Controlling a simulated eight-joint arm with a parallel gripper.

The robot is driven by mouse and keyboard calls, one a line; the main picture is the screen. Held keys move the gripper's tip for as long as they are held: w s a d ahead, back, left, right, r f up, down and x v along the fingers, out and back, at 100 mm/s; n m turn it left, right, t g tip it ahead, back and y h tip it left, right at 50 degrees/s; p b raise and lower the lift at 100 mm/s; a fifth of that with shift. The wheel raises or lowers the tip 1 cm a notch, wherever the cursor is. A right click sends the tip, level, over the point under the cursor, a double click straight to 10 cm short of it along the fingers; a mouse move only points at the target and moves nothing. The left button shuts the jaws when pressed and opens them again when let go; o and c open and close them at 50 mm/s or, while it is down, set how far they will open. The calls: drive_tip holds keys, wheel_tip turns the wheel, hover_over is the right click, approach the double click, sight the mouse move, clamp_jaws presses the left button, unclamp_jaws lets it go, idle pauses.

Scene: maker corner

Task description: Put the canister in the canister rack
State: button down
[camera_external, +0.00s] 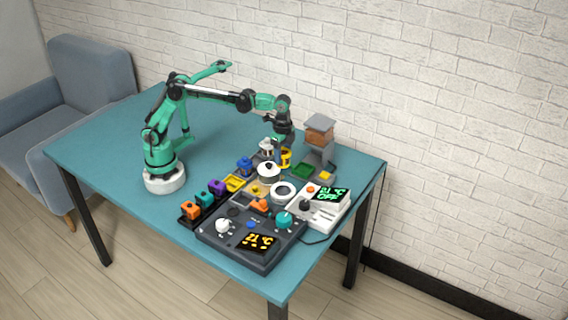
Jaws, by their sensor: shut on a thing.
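A yellow canister (286,158) is in the jaws of my gripper (284,147), at the back right of the cluster on the teal table. The gripper points down and is shut on it. The jaws hide its top, and I cannot tell whether its base touches anything. A blue canister (245,166) and a white canister (266,146) stand to its left. They appear to stand in a dark rack (256,158), mostly hidden by what is around it. I cannot make out its free slots.
A silver-lidded pot (268,170) is in front of the gripper. A grey machine with a brown box (319,130) stands close on the right. Orange (190,210), teal and purple blocks and control panels (250,240) lie in front. The table's back left is clear.

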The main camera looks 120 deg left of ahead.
wheel_tip(320, 180, up, 7)
drive_tip(key=s+a+f+n, duration=0.3)
drive_tip(key=s+a+f, duration=0.2)
drive_tip(key=s+f, duration=0.3)
drive_tip(key=s+a+f+n, duration=0.2)
drive_tip(key=s+a+f, duration=0.25)
drive_tip(key=s, duration=0.45)
drive_tip(key=shift+d+f, duration=0.15)
drive_tip(key=shift+f, duration=1.5)
drive_tip(key=shift+d+f, duration=0.1)
drive_tip(key=shift+f, duration=1.55)
drive_tip(key=shift+f, duration=0.45)
drive_tip(key=shift+c, duration=0.8)
unclamp_jaws()
wheel_tip(320, 180, up, 7)
